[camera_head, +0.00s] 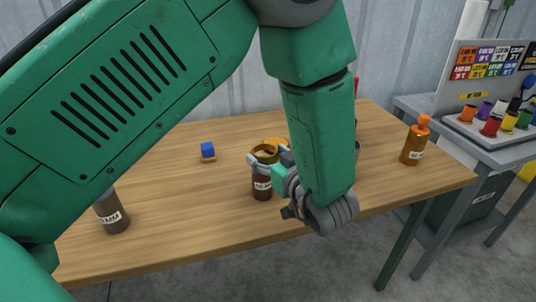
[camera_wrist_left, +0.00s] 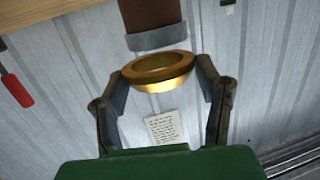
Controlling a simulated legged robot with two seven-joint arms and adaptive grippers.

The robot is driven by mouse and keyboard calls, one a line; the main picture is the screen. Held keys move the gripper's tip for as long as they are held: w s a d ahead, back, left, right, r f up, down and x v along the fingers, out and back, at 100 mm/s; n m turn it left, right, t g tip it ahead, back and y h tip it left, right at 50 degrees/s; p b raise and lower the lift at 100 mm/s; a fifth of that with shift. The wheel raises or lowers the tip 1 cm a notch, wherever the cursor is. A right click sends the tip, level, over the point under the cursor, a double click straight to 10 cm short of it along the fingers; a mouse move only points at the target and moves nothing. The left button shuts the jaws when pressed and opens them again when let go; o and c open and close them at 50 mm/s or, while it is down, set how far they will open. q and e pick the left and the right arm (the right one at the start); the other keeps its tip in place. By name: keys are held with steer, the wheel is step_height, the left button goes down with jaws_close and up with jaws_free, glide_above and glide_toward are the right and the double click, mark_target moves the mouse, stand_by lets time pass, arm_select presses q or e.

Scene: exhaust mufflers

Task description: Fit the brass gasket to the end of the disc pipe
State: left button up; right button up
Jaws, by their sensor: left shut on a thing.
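The brass gasket (camera_head: 265,153) is a gold ring held by my left gripper (camera_head: 263,160) above the table. The left wrist view shows the gasket (camera_wrist_left: 158,70) between the two fingers of my left gripper (camera_wrist_left: 163,80), which is shut on it. A brown pipe (camera_head: 262,188) with a white label stands upright just below the gasket in the head view. In the wrist view a brown pipe with a grey end (camera_wrist_left: 157,38) lies close to the ring; I cannot tell whether they touch. I cannot tell which pipe is the disc one. My right gripper is not in view.
My left arm hides much of the table. A side bench (camera_head: 485,150) holds coloured items.

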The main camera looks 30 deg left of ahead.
arm_select(q)
steer(key=shift+a, duration=0.8)
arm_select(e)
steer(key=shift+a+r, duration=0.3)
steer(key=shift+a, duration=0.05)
arm_select(q)
steer(key=shift+d, duration=0.25)
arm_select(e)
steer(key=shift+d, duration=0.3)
arm_select(q)
steer(key=shift+a+f, duration=0.25)
steer(key=shift+f, duration=0.05)
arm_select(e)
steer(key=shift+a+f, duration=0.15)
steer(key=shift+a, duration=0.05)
arm_select(q)
steer(key=shift+d+f, duration=0.15)
steer(key=shift+f, duration=0.4)
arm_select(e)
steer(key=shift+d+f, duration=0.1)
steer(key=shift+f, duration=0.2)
arm_select(q)
steer(key=o, duration=1.3)
